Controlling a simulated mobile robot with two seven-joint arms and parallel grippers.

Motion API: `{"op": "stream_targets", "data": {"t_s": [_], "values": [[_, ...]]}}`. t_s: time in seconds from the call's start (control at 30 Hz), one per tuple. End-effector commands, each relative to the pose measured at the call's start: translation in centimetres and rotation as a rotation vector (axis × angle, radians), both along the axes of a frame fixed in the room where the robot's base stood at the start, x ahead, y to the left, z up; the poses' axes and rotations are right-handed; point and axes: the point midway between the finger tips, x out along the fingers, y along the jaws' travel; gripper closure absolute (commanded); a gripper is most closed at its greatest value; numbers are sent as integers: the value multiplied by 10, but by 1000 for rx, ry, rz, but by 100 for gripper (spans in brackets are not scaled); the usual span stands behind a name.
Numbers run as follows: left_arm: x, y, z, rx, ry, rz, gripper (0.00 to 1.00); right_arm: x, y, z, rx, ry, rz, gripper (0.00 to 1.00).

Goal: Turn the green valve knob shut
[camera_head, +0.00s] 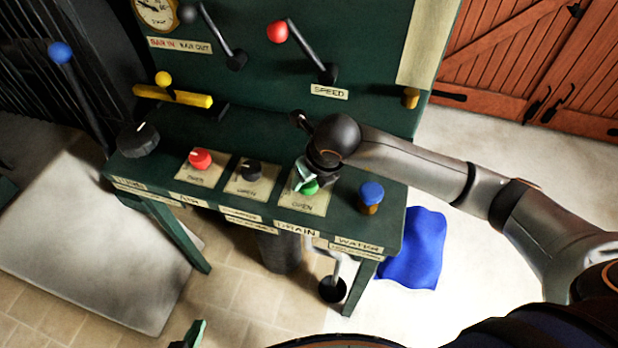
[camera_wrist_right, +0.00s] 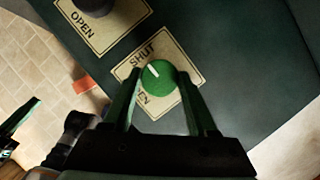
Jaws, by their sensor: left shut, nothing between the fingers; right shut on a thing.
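The green valve knob (camera_head: 310,187) sits on a cream label plate on the sloping dark green console, above the word DRAIN. My right gripper (camera_head: 306,176) comes down over it and partly hides it. In the right wrist view the green knob (camera_wrist_right: 158,76) lies between the fingers of my right gripper (camera_wrist_right: 160,78), which is shut on it. The knob's white mark points to the picture's upper left, roughly toward the word SHUT; the word OPEN is partly hidden. My left gripper (camera_head: 195,335) is shut and empty at the bottom edge, away from the console.
A black knob (camera_head: 250,170) and a red knob (camera_head: 200,159) stand left of the green one, a blue-topped knob (camera_head: 371,196) right of it. A blue cloth (camera_head: 412,248) lies on the floor.

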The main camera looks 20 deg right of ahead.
Motion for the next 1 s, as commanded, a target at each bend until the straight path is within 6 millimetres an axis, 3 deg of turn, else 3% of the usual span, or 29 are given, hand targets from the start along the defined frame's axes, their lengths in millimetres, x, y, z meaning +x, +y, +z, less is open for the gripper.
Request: {"op": "stream_targets", "data": {"t_s": [0.6,0.63,0.87,1.0], "values": [[0,0,-2,0,0,0,100,0,0,0,0,2,-42,97],[0,0,-2,0,0,0,100,0,0,0,0,2,-42,40],[0,0,-2,0,0,0,100,0,0,0,-1,2,-40,14],[0,0,-2,0,0,0,100,0,0,0,0,2,-40,12]]}}
